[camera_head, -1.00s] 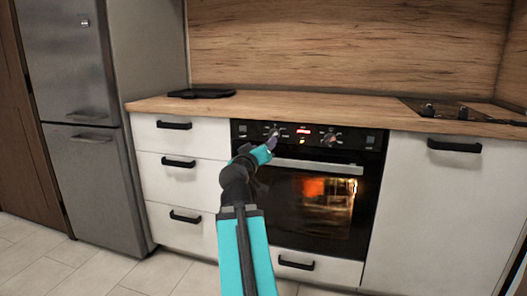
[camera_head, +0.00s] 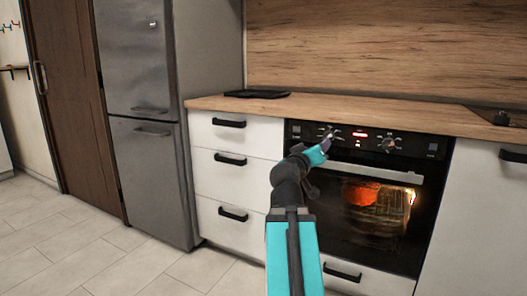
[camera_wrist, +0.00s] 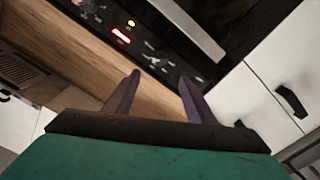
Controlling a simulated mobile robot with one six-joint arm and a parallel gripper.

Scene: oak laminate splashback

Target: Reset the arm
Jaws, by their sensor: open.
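My teal and black arm reaches forward from the bottom of the head view. My gripper (camera_head: 328,138) is in front of the oven's control panel, near its left knob in the picture. In the wrist view my gripper (camera_wrist: 158,96) shows two dark fingers spread apart with nothing between them. The oven (camera_head: 345,238) has a black front, a lit red display and an orange glow behind its door glass. The oven panel also shows in the wrist view (camera_wrist: 165,45), beyond the fingers. I cannot tell whether the fingertips touch anything.
White drawers (camera_head: 236,178) with black handles stand left of the oven, below a wooden worktop (camera_head: 345,107). A black flat item (camera_head: 257,94) lies on the worktop. A grey fridge (camera_head: 150,150) stands further left. The tiled floor (camera_head: 75,240) at left is clear.

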